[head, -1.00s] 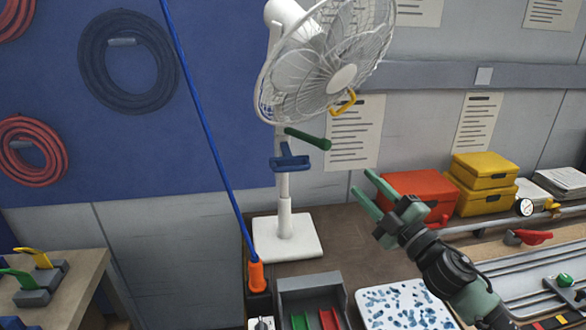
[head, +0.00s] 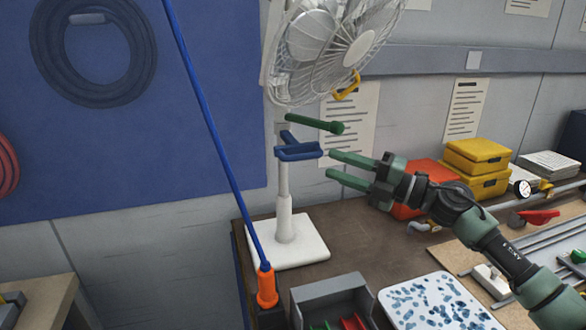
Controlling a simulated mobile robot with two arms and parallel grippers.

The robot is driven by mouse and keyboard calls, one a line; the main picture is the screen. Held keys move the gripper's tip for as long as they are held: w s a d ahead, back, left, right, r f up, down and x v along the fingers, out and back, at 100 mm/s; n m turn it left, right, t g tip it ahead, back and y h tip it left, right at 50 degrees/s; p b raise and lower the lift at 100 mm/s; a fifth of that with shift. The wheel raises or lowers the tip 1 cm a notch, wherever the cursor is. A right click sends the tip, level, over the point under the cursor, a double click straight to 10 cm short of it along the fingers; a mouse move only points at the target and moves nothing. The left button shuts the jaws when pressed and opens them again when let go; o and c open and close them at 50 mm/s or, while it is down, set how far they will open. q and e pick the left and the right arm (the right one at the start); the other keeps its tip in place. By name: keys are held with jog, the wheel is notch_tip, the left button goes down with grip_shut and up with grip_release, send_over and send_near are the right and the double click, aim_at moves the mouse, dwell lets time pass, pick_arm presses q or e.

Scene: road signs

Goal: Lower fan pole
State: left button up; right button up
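A white pedestal fan (head: 328,48) stands on a square white base (head: 290,243) on the workbench. Its white pole (head: 284,195) is upright. A blue handle (head: 299,151) and, just above it, a green handle (head: 316,124) stick out from the pole toward the right. A yellow handle (head: 347,86) is by the fan head. My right gripper (head: 337,164) is open and empty, its two green fingers pointing left, with the tips just right of the blue handle and apparently apart from it. My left gripper is out of view.
A blue rod (head: 209,118) with an orange grip (head: 266,286) slants up left of the fan. A grey bin (head: 332,302) and a blue-speckled tray (head: 436,303) are in front. Red (head: 425,182) and yellow boxes (head: 477,158) stand to the right.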

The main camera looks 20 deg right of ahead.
aim_at(310, 157)
jog(key=p+x, duration=0.3)
jog(key=x, duration=0.4)
jog(key=shift+w+a+p, duration=0.2)
jog(key=shift+a+p, duration=0.05)
jog(key=shift+p, duration=0.1)
jog(key=shift+w+a+f, duration=0.1)
jog(key=shift+w+a, duration=0.2)
jog(key=shift+s, duration=0.1)
jog(key=shift+d, duration=0.1)
grip_shut()
dwell(0.6)
